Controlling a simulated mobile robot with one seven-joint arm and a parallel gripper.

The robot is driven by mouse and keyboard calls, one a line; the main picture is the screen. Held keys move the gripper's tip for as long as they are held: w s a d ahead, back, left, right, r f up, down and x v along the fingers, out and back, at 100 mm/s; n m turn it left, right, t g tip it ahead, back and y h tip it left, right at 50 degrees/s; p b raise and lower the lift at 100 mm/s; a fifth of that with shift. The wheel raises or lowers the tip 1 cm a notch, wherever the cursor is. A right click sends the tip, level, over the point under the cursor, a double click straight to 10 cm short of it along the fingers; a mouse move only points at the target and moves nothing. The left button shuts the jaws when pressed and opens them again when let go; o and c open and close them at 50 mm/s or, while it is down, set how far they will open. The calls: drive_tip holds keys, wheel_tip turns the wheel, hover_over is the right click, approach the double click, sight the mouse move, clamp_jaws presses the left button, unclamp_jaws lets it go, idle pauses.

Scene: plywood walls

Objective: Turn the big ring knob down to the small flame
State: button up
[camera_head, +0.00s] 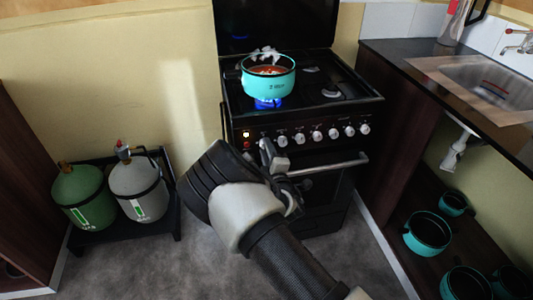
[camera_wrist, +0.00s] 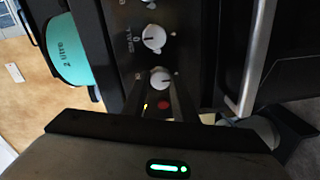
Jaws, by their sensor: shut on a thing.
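The black stove (camera_head: 375,98) has a row of white round knobs on its front. My gripper (camera_head: 268,150) is at the left end of this row and hides what is behind it. In the wrist view my gripper (camera_wrist: 168,88) has its dark fingers shut around the white knob (camera_wrist: 162,78) nearest the indicator lights. The neighbouring knob (camera_wrist: 153,37) is free, with "SMALL" lettering beside it. The held knob's label is too small to read. A turquoise pot (camera_head: 268,86) with reddish contents stands over a blue flame (camera_head: 267,103) on the front left burner.
An oven handle (camera_head: 330,163) runs below the knobs, close to my gripper. Green (camera_head: 80,197) and grey (camera_head: 140,190) gas bottles stand on a black rack at left. A counter with a sink (camera_head: 480,80) is at right, with several turquoise pots below.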

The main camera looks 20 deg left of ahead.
drive_tip(key=shift+n, duration=0.5)
drive_tip(key=o, duration=1)
drive_tip(key=shift+o, duration=0.2)
drive_tip(key=f+p+v, duration=0.1)
drive_tip(key=p+v, duration=0.1)
drive_tip(key=v, duration=1.5)
drive_tip(key=shift+s+r, duration=0.25)
drive_tip(key=shift+r, duration=0.2)
